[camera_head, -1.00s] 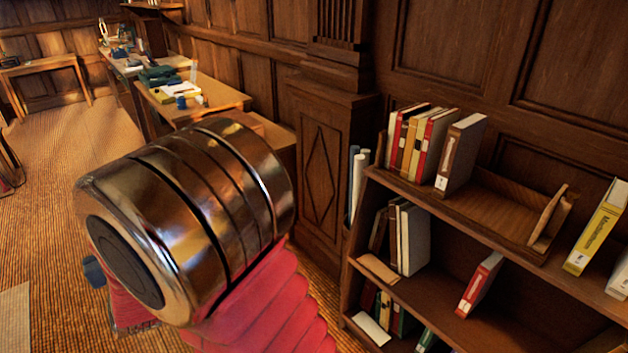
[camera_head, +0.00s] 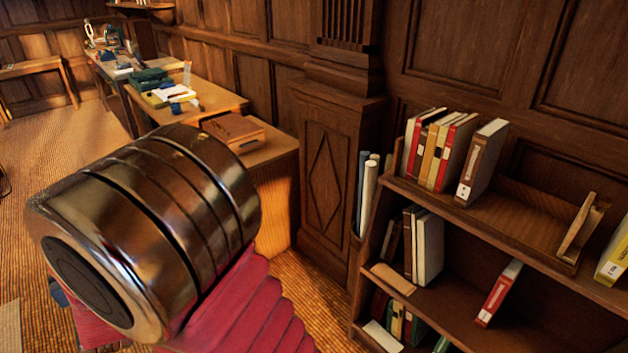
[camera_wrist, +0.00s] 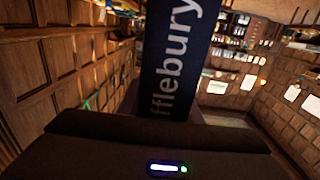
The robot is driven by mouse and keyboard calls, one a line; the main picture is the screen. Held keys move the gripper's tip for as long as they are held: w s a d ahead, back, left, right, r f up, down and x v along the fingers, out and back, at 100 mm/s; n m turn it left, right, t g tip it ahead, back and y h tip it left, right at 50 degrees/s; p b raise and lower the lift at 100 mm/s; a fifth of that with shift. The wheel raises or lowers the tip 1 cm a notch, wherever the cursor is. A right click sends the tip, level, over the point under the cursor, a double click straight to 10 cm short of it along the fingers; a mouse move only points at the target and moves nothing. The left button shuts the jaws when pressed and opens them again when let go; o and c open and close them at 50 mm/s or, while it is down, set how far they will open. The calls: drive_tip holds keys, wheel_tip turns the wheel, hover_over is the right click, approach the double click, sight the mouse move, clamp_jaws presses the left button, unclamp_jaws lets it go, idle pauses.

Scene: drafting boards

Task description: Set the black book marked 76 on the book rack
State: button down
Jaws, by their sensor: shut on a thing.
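A dark, near-black book (camera_wrist: 178,55) with pale lettering ending in "fflebury" stands out ahead of my gripper (camera_wrist: 168,112) in the wrist view. My gripper is shut on it. No number shows on the visible part of the book. The book rack (camera_head: 525,212) is a wooden holder on top of the bookcase in the head view. Several upright books (camera_head: 440,150) fill its left part, and its right part is empty up to a wooden end piece (camera_head: 580,228). In the head view my gripper and the held book are not seen.
The bookcase (camera_head: 400,265) has lower shelves with more books, including a leaning red one (camera_head: 498,293). A yellow book (camera_head: 613,255) stands right of the rack. Rolled papers (camera_head: 368,190) stand at its left side. A desk with a brown case (camera_head: 232,130) is behind my arm.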

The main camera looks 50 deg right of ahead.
drive_tip(key=shift+w+d+r, duration=0.1)
drive_tip(key=shift+w+r, duration=0.05)
drive_tip(key=shift+w, duration=0.05)
drive_tip(key=shift+d, duration=0.25)
idle(0.3)
